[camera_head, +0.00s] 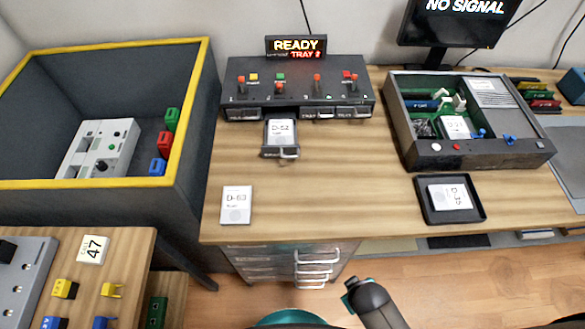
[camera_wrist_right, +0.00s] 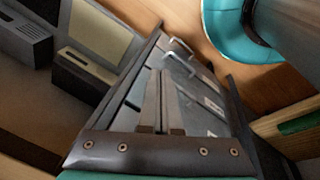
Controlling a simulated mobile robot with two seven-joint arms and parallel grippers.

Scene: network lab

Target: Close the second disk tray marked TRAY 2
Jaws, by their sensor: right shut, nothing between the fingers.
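The disk unit (camera_head: 300,90) stands at the back of the wooden bench with several tray fronts in a row. The second tray from the left (camera_head: 281,152) is pulled out towards me and carries a white disk marked D-52 (camera_head: 282,131). Its tray marking is too small to read. The other tray fronts sit in the unit. My right gripper (camera_wrist_right: 162,75) is shut and empty in the right wrist view, with metal drawers with handles (camera_wrist_right: 180,50) behind it. It is well away from the open tray, which that view does not show. My left gripper is not in view.
A loose disk D-53 (camera_head: 236,206) lies at the front left of the bench. A yellow-rimmed bin (camera_head: 195,110) stands left. The bench before the open tray is clear.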

